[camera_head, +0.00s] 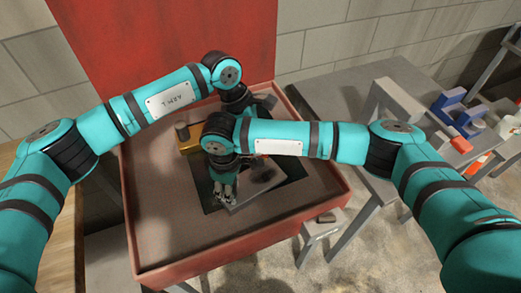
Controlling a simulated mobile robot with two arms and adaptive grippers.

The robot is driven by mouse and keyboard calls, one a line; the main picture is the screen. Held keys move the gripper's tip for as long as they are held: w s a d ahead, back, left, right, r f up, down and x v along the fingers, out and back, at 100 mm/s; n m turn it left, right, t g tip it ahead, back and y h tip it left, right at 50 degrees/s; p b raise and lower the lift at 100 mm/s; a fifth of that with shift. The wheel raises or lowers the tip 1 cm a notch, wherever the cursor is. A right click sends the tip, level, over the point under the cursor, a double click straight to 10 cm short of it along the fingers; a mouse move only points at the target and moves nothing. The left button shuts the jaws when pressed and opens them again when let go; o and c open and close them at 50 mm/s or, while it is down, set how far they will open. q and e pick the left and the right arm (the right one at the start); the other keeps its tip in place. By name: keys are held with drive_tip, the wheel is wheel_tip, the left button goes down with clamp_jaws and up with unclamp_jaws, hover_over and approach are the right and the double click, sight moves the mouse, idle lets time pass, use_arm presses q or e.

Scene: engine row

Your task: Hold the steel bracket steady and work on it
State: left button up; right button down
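A flat grey metal piece, apparently the steel bracket (250,193), lies tilted over a dark patch in the red-rimmed tray (160,236). A small dark part shows on its upper side. My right gripper (225,194) points down at the bracket's left end, with its fingertips close together there. I cannot tell whether they grip it. My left arm reaches in from the left to the back of the tray. Its wrist points down behind my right forearm, which hides the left fingertips.
A yellow block (188,144) with a grey knob stands at the tray's left back. A small stool (322,228) with a dark item stands right of the tray. A grey bench (388,78) holds blue (458,112) and orange parts further right. The tray's front left is clear.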

drive_tip(key=c, duration=0.8)
unclamp_jaws()
wheel_tip(320, 180, up, 12)
